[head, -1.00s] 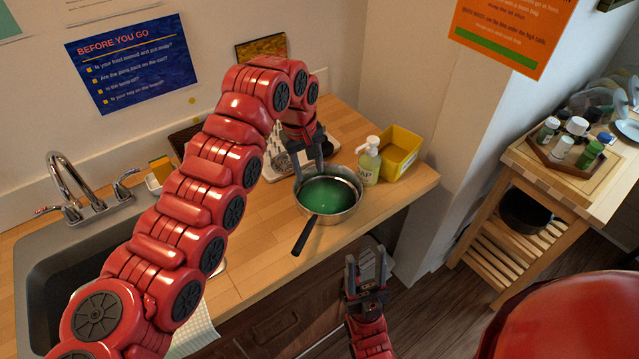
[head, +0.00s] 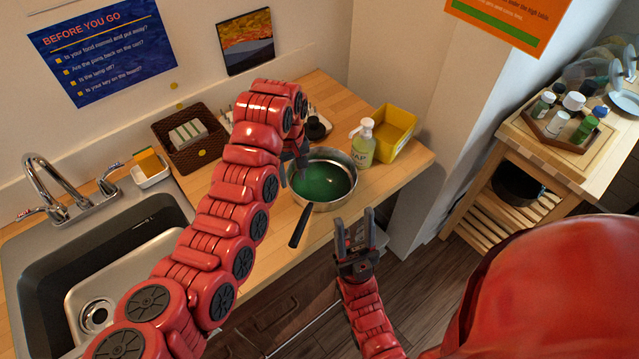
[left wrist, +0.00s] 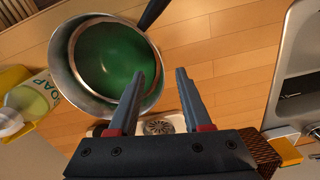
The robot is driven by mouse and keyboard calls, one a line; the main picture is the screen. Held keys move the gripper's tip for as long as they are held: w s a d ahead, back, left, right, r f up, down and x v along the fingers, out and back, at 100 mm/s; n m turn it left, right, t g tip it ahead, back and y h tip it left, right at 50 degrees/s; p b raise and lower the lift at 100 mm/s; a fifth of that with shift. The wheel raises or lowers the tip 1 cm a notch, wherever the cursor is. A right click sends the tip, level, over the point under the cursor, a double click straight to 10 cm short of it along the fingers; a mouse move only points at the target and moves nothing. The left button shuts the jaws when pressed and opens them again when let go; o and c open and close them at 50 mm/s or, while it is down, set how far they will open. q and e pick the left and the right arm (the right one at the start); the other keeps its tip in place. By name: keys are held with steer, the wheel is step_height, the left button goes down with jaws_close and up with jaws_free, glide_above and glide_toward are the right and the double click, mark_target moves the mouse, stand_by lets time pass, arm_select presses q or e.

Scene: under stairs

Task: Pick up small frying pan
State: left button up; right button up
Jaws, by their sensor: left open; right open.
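The small frying pan (head: 338,183) stands on the wooden counter, with a steel rim, a green inside and a black handle (head: 300,228) pointing to the front left. It also shows in the left wrist view (left wrist: 70,80), its handle at the top. My left gripper (head: 291,172) is at the pan's left side. In the left wrist view my left gripper (left wrist: 162,75) is open and empty, one finger overlapping the pan's rim in the picture; I cannot tell if it touches. My right gripper (head: 354,225) is open and empty, in front of the counter edge, right of the handle.
A soap bottle (head: 363,143) and a yellow bin (head: 394,133) stand close right of the pan. The sink (head: 150,225) is at the left. A brown basket (head: 172,150) sits at the back. A wooden cart (head: 540,175) stands at the right.

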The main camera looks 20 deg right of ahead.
mark_target(294, 190)
arm_select(q)
steer(key=shift+f, duration=0.85)
steer(key=shift+w+f, duration=0.15)
step_height(294, 190, down, 4)
steer(key=p, duration=0.3)
steer(key=shift+f+p, duration=0.3)
steer(key=shift+f, duration=0.3)
jaws_close()
